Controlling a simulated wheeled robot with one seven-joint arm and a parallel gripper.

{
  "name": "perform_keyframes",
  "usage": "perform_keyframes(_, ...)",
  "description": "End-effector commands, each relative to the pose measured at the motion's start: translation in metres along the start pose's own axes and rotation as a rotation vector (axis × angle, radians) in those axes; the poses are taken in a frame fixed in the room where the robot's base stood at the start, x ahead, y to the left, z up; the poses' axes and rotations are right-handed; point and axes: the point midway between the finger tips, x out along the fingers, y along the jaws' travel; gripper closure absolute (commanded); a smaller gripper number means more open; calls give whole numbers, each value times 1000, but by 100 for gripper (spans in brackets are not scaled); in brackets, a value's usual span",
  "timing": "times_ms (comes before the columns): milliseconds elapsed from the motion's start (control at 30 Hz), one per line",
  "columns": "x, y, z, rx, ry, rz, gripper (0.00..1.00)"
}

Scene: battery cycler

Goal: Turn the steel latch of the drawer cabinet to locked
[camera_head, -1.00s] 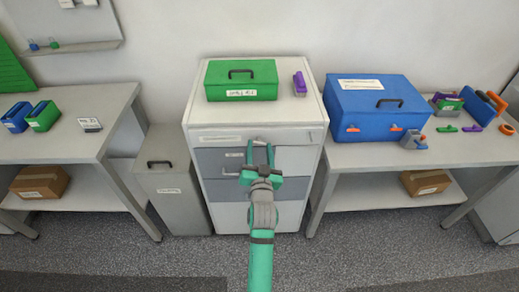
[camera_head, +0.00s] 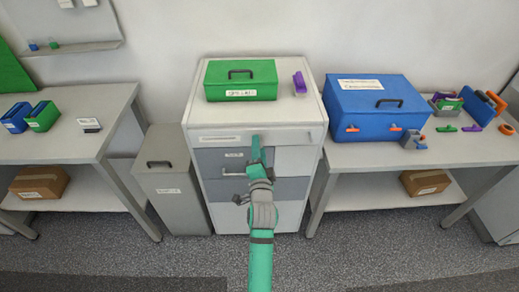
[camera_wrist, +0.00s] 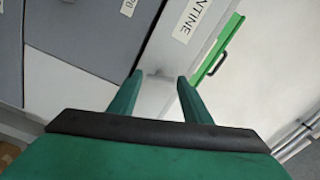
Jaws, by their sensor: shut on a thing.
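The drawer cabinet (camera_head: 291,118) stands in the middle, with a pale top, a white upper band and grey and white drawer fronts. My gripper (camera_head: 256,140) is at the upper front, just below the cabinet's top edge, its fingers seen nearly edge-on as one upright green shape. In the wrist view my two green fingers (camera_wrist: 161,78) straddle a small grey steel piece, the latch (camera_wrist: 158,72), against the cabinet front. The gripper is shut on it. In the head view the fingers hide the latch, so its exact angle cannot be read.
A horizontal drawer handle (camera_head: 232,173) lies just below and left of my gripper. A green case (camera_head: 240,90) and a purple object (camera_head: 299,83) sit on the cabinet. A grey bin (camera_head: 170,190) stands left; a blue case (camera_head: 378,105) is on the right bench.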

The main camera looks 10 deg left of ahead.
Motion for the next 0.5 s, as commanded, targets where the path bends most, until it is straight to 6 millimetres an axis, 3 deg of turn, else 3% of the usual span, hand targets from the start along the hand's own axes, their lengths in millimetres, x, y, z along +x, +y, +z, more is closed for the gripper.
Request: perform_keyframes(500,0,0,-4,307,5,-2,78)
